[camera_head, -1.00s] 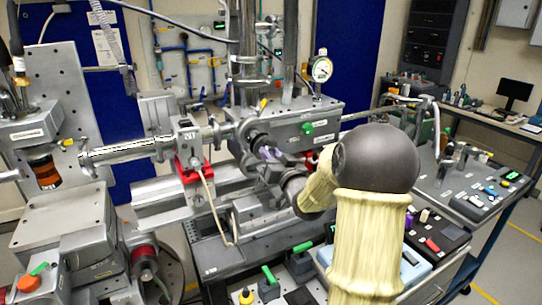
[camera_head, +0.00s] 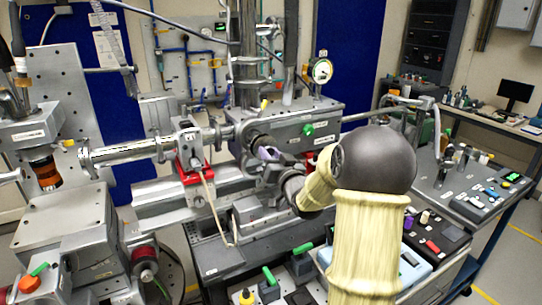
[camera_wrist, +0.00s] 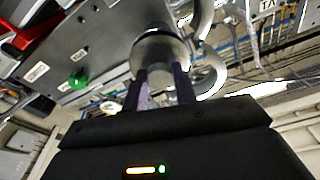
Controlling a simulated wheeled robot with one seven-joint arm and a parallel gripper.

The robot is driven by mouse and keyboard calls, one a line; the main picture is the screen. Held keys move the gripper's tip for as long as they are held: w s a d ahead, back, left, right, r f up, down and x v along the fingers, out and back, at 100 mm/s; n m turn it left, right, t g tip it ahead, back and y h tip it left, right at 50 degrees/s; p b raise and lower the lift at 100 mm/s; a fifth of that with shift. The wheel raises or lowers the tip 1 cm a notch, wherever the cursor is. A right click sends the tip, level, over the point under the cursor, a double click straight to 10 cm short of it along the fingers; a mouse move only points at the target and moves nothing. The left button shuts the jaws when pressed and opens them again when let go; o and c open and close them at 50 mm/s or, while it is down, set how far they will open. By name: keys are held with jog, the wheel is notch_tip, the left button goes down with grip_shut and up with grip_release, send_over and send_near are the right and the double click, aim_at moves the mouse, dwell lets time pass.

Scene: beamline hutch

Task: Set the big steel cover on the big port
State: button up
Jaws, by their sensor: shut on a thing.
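My gripper (camera_wrist: 163,88) has purple fingers closed on a round steel piece (camera_wrist: 160,52), which looks like the big steel cover. In the wrist view this piece is in front of the grey chamber face (camera_wrist: 104,35). In the head view my gripper (camera_head: 267,153) is at the left end of the grey chamber (camera_head: 300,124), partly hidden by my arm. The cover looks close against the chamber. The big port's opening does not show, and I cannot tell whether the cover touches it or sits flush.
A green knob (camera_head: 308,129) is on the chamber face, with a pressure gauge (camera_head: 320,71) above. A steel beam pipe (camera_head: 125,150) runs in from the left, over a red clamp (camera_head: 193,172). A side bench (camera_head: 437,190) stands at the right. Space around my gripper is tight.

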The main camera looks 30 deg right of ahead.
jog(key=o, duration=1.1)
jog(key=s+b, duration=0.1)
jog(key=s, duration=0.4)
jog(key=s+f+b, duration=0.1)
jog(key=s, duration=0.5)
jog(key=s+f+b, duration=0.1)
jog(key=s, duration=0.5)
jog(key=shift+s+f, duration=0.15)
jog(key=shift+f, duration=0.1)
jog(key=shift+a, duration=0.1)
